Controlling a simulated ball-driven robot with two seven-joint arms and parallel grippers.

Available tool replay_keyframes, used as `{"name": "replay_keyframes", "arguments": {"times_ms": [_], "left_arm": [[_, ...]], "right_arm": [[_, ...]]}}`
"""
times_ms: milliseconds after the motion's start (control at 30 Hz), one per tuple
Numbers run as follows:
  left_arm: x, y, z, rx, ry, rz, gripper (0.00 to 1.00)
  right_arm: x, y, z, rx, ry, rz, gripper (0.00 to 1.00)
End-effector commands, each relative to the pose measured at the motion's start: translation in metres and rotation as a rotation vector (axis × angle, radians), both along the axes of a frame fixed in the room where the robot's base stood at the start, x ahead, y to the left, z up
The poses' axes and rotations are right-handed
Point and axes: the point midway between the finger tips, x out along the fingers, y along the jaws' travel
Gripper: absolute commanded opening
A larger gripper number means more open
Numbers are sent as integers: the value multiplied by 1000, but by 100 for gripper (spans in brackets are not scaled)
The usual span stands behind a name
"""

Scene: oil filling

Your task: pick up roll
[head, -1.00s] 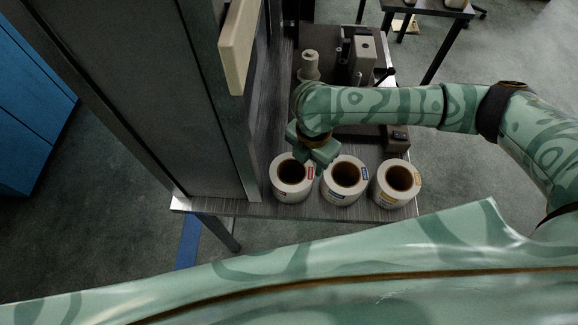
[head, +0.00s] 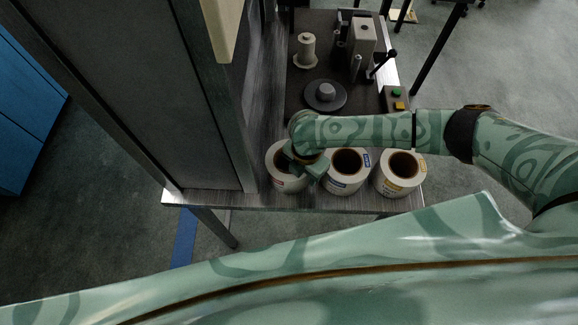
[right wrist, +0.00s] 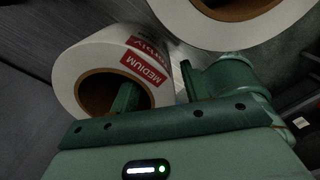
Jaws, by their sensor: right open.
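Three white label rolls with brown cores stand in a row at the table's front edge. The left roll (head: 277,181) has a red MEDIUM label, readable in the right wrist view (right wrist: 97,51). The middle roll (head: 346,186) has a blue label and the right roll (head: 401,187) a yellow one. My right gripper (head: 304,166) is open at the left roll's right side. In the right wrist view, one finger of the gripper (right wrist: 158,90) overlaps the core opening and the other is outside the roll wall. Contact cannot be told. My left gripper is out of view.
A grey machine (head: 362,45) with a spindle, a round grey disc (head: 325,95) and a button box (head: 396,99) stand behind the rolls. A tall dark cabinet-like panel (head: 150,80) rises just left of them. The middle roll stands close beside the gripper.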

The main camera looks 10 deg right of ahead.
Motion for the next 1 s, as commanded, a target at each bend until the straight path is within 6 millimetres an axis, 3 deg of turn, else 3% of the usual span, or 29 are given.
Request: {"name": "replay_keyframes", "arguments": {"times_ms": [167,300,333,667,767,1000], "left_arm": [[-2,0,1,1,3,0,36],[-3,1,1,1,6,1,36],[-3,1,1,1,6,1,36],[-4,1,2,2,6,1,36],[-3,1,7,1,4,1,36],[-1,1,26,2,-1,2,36]], "right_arm": [[0,0,1,0,0,0,44],[0,0,1,0,0,0,5],[0,0,1,0,0,0,0],[1,0,5,2,-2,0,0],[1,1,17,3,-4,1,0],[2,1,69,3,-5,2,0]]}}
